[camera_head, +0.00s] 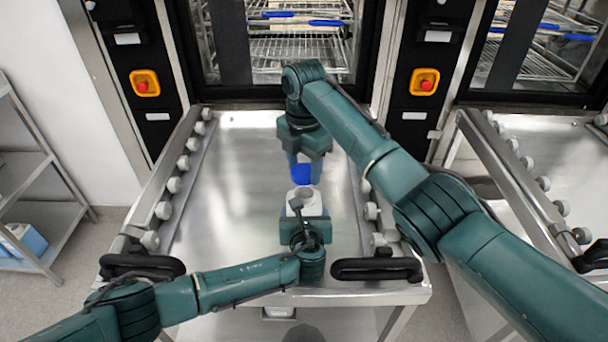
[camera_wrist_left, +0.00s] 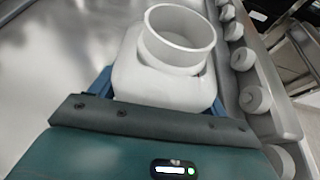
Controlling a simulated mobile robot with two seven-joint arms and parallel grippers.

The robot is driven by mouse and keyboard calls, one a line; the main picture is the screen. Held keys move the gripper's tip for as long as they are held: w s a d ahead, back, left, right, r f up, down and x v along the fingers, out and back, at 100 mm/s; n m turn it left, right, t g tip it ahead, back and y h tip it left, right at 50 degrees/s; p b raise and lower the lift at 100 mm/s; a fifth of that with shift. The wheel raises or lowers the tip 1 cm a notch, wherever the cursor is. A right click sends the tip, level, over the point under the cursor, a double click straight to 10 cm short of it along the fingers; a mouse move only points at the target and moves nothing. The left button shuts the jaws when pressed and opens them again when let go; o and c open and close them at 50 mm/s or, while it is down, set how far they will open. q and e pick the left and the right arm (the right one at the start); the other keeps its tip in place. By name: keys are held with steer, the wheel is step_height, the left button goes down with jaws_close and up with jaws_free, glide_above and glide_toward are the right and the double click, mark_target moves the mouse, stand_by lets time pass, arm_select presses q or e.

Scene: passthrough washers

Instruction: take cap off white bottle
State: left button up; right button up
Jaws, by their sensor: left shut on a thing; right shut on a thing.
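The white bottle (camera_head: 302,208) stands upright over the metal trolley top; its wide open neck shows bare in the left wrist view (camera_wrist_left: 180,38). My left gripper (camera_head: 303,213) is shut on the bottle's body, with a blue finger on each side of it in the left wrist view (camera_wrist_left: 160,95). The blue cap (camera_head: 301,174) is off the bottle, apart from the neck and just beyond it in the head view. My right gripper (camera_head: 304,160) is shut on the cap, pointing down from above. The cap is out of the left wrist view.
The metal trolley top (camera_head: 240,160) is clear around the bottle. Rows of white rollers (camera_head: 174,185) line both its sides. Black handles (camera_head: 376,269) stand at its front edge. A washer with wire racks (camera_head: 295,45) is behind. A second trolley (camera_head: 560,165) is at right.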

arm_select(q)
steer(key=o, duration=1.9)
steer(key=shift+o, duration=0.2)
